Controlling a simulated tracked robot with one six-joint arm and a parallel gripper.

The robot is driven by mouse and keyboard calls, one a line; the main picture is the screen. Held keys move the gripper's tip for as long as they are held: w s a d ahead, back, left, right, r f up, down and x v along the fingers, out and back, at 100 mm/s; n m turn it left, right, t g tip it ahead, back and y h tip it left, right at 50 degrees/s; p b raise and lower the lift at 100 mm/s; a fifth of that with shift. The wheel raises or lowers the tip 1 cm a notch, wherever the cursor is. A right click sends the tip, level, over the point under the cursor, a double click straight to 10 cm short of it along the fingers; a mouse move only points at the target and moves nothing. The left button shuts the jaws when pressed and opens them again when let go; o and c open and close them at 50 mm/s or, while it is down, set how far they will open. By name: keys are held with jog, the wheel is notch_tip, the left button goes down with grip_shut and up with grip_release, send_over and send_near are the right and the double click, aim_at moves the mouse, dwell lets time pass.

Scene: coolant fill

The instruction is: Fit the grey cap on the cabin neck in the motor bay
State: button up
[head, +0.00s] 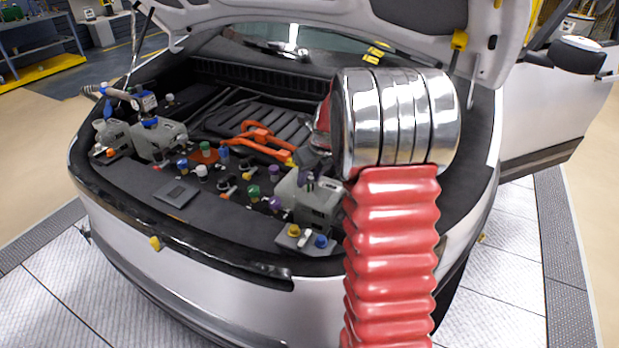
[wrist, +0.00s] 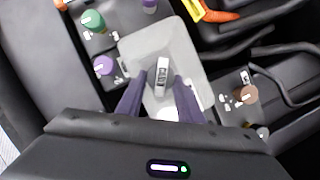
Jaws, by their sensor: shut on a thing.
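My gripper (head: 308,178) is over the right side of the motor bay, above a grey tank (head: 318,208). In the wrist view its two purple fingers (wrist: 158,88) stand a little apart over the same light grey tank (wrist: 150,45), on either side of a white label (wrist: 162,73) that seems to read CABIN. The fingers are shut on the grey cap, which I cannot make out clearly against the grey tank. The cabin neck is not clearly visible, so I cannot tell whether cap and neck touch.
A yellow cap (head: 294,230) and a blue cap (head: 321,241) sit at the bay's front right edge. Several coloured caps fill the middle. An orange cable (head: 262,138) runs behind. More grey tanks (head: 158,140) stand at left. The raised hood (head: 330,12) hangs above.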

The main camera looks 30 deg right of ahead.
jog(key=shift+s+a+f+m, duration=0.15)
jog(key=shift+f+m, duration=0.1)
jog(key=shift+m, duration=0.05)
jog(key=shift+a+m+h, duration=0.1)
jog(key=shift+m+h, duration=0.4)
jog(key=shift+m, duration=0.7)
jog(key=o, duration=1)
jog(key=shift+r, duration=0.15)
jog(key=shift+r, duration=0.15)
jog(key=v, duration=1.3)
jog(key=shift+r, duration=0.25)
jog(key=shift+a, duration=0.1)
jog(key=shift+c, duration=0.2)
